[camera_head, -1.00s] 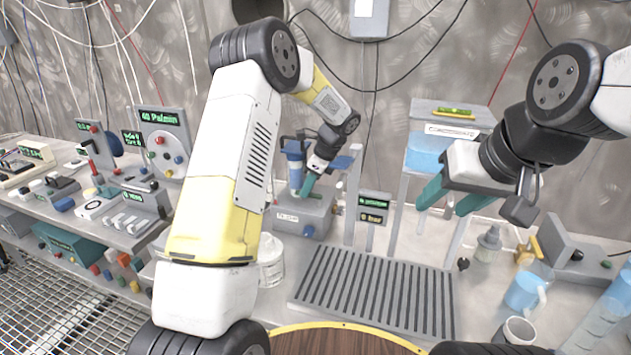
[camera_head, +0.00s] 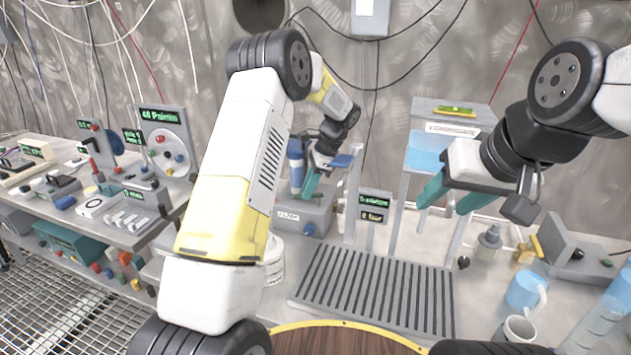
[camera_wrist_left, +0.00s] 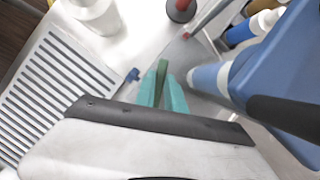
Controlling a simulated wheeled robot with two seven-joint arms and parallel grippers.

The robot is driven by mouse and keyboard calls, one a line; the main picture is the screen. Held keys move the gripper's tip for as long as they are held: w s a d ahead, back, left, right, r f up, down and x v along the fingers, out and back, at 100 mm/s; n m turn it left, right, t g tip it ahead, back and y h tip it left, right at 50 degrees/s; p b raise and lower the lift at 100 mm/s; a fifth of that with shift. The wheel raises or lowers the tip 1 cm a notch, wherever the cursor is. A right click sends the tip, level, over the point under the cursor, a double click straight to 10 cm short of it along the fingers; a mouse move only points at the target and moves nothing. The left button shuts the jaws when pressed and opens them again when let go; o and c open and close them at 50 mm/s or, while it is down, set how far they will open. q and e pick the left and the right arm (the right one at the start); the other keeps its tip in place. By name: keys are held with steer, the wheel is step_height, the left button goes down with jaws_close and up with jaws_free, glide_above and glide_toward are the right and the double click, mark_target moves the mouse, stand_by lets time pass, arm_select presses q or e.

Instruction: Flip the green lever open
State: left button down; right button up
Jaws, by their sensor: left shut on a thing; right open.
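The green lever (camera_wrist_left: 161,74) shows in the left wrist view as a darker green strip between the two teal fingertips of my left gripper (camera_wrist_left: 163,92). The gripper is shut on it. In the head view my left gripper (camera_head: 310,184) is at the grey base box (camera_head: 302,217) of a device with a blue cylinder (camera_head: 296,165). The lever itself is too small to make out there. My right gripper (camera_head: 449,198) is open and empty, in the air in front of the stand with a blue tank.
A slatted grey grate (camera_head: 375,287) lies in front of the device. A white tub (camera_head: 273,262) stands left of it, partly behind my left arm. A blue mug (camera_head: 524,291) and a dropper bottle (camera_head: 489,243) stand at the right. A side bench with instruments (camera_head: 120,205) is at the left.

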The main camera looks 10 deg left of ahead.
arm_select(q)
steer(key=shift+n, duration=0.3)
steer(key=c, duration=1.7)
jaws_free()
steer(key=shift+d+r, duration=0.1)
steer(key=v, duration=0.7)
steer(key=shift+w+d+r, duration=0.1)
steer(key=shift+r, duration=0.2)
